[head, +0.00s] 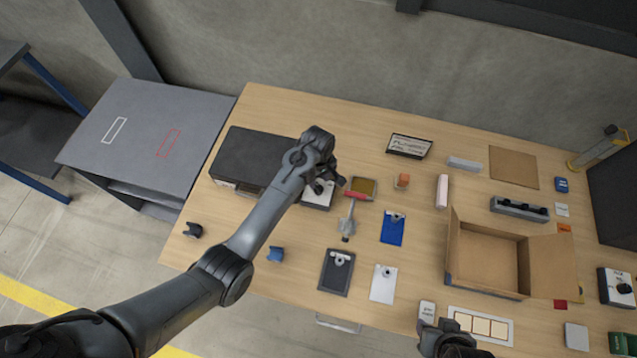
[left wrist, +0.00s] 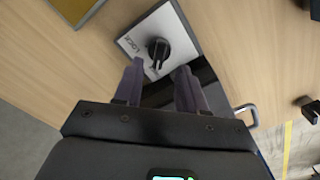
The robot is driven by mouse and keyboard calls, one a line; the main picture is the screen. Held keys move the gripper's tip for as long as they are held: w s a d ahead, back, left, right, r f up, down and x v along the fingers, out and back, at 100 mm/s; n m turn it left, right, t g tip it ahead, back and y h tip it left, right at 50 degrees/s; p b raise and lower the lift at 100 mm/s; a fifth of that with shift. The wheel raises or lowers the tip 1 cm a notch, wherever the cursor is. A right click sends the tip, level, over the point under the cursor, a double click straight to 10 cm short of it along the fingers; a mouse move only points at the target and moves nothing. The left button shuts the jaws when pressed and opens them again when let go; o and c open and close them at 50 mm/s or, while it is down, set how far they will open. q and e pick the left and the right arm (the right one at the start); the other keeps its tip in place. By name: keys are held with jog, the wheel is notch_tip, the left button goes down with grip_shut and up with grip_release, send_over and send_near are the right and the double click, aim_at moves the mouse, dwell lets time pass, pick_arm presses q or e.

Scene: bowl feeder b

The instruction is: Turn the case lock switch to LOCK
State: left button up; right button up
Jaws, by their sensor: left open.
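The case lock switch (left wrist: 159,47) shows in the left wrist view as a black knob on a pale plate (left wrist: 178,30). Small lettering left of the knob seems to read LOCK. The knob's ridge points down the picture, between my fingers, not at that lettering. My left gripper (left wrist: 159,68) is open, with one finger on each side of the knob's lower end; I cannot tell whether they touch it. In the head view my left gripper (head: 325,184) hangs over the switch plate (head: 317,199) and hides the knob. My right gripper (head: 446,336) is at the bottom edge.
A black case (head: 250,157) stands left of the switch. A yellow-topped tray (head: 364,186) and a red-handled tool (head: 350,212) lie close on the right. An open cardboard box (head: 490,260) is farther right. Bare wood lies in front of the switch.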

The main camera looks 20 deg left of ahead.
aim_at(318, 187)
pick_arm(q)
jog(key=shift+f, duration=2.15)
jog(key=shift+c, duration=0.4)
grip_shut()
